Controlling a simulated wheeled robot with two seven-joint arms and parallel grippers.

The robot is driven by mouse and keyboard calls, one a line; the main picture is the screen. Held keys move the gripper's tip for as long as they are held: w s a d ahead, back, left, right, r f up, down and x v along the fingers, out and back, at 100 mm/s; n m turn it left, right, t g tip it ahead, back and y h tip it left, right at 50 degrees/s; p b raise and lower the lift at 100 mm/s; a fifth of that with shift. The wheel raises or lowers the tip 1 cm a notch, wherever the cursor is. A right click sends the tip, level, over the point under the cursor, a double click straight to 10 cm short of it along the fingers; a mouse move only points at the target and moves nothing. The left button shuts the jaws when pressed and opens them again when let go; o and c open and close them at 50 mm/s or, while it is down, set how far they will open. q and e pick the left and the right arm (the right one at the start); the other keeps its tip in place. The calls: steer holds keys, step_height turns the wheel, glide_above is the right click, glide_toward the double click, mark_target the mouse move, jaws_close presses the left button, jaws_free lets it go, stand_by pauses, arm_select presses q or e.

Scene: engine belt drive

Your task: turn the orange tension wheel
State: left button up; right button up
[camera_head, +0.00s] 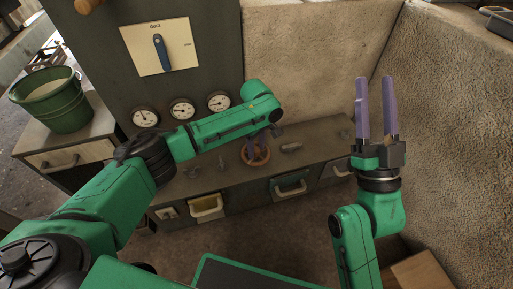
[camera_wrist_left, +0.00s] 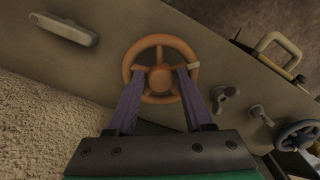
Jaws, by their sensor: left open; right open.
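The orange tension wheel (camera_head: 256,155) is a small spoked handwheel on the top of the low cabinet, below the gauges in the head view. In the left wrist view the wheel (camera_wrist_left: 160,45) shows its rim, spokes and hub, with a pale mark on the right of the rim. My left gripper (camera_head: 262,142) is open over the wheel, its purple fingers reaching to either side of the hub (camera_wrist_left: 160,75). Whether the fingertips touch the spokes I cannot tell. My right gripper (camera_head: 376,105) is open and empty, fingers pointing up, well right of the wheel.
A grey handle (camera_head: 291,147) lies right of the wheel. Other small knobs and a dark blue handwheel (camera_wrist_left: 299,136) sit on the same panel. Drawers (camera_head: 290,187) line the front. The wall with three gauges (camera_head: 182,109) stands behind. A green bucket (camera_head: 52,100) is far left.

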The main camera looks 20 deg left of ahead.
arm_select(q)
jaws_close()
